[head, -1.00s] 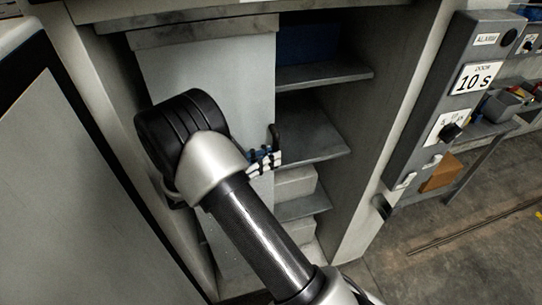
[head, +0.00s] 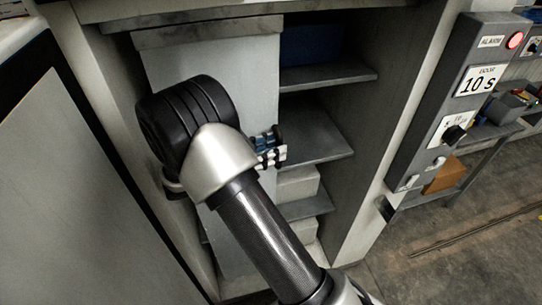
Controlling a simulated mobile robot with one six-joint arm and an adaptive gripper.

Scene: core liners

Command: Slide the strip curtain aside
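The strip curtain appears as a pale grey panel (head: 215,62) hanging under a bar at the top of a cabinet. It covers the left part of the opening, and its right edge runs down near the middle. The shelves right of it are uncovered. My gripper (head: 271,148) is at the curtain's right edge, about mid-height, mostly hidden behind my wrist. Only small black, white and blue parts of it show. Whether its fingers are open or closed on the edge cannot be seen. The curtain's lower part is hidden behind my arm.
Grey shelves (head: 318,136) hold a blue box (head: 310,43) and pale blocks (head: 298,184). A control panel (head: 438,112) on the right reads "DOOR 10 s" and has a lit red alarm lamp (head: 515,40). A pale door (head: 75,190) stands close on the left. Floor is open at lower right.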

